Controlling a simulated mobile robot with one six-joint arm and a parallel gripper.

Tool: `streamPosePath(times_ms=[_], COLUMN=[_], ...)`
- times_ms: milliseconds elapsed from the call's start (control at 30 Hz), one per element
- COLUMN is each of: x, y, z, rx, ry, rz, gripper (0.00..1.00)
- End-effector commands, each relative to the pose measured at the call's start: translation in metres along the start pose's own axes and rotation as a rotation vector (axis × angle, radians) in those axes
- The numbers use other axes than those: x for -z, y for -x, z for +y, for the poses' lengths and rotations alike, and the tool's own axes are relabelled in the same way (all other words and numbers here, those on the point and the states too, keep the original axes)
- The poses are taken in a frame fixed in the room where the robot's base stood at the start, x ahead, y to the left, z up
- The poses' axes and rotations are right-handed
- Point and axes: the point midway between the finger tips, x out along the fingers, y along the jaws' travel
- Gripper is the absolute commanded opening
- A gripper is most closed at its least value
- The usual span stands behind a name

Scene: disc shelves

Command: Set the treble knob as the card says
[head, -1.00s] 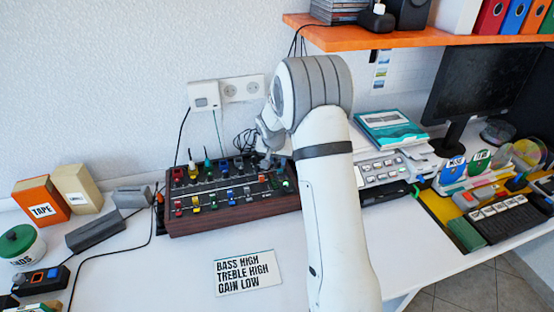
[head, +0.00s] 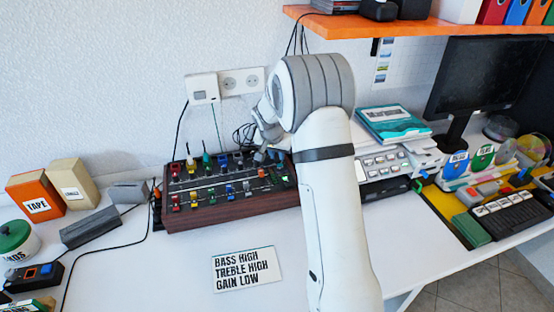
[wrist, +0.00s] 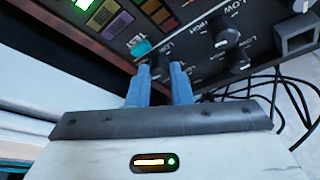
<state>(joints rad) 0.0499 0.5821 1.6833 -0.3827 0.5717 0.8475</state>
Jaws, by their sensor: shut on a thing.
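A white card (head: 246,281) on the desk reads "BASS HIGH, TREBLE HIGH, GAIN LOW". The dark mixer (head: 228,210) with wooden sides stands behind it, and its panel fills the top of the wrist view (wrist: 185,20). My gripper (wrist: 160,68) has its blue fingers shut on a small knob on the panel, which the fingers mostly hide. I cannot read that knob's name or pointer. Two dark knobs with white pointer lines, one (wrist: 225,34) above the other (wrist: 239,62), are to the right. "LOW" and "HIGH" marks are by them.
A teal button (wrist: 141,48) marked "TEST" sits close to my fingers. Loose black cables (wrist: 285,95) lie beside the panel. A grey keypad device (head: 385,162) and a teal book (head: 392,124) stand to the right. The desk front is clear around the card.

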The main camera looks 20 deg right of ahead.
Motion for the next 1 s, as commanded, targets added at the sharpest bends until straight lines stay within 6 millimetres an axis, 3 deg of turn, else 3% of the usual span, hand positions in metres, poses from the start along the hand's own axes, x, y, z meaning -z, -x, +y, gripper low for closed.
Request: streamPosePath(times_ms=[367,400,500,733,1000], x=[0.000,0.000,0.000,0.000,0.001], y=[0.001,0.001,0.001,0.002,0.041], z=[-0.001,-0.001,-0.001,0.000,-0.001], rx=[-0.006,-0.006,-0.006,-0.006,-0.004], ry=[-0.017,-0.017,-0.017,-0.017,-0.018], rz=[0.000,0.000,0.000,0.001,0.003], gripper=[0.00,0.22,0.28,0.28,0.28])
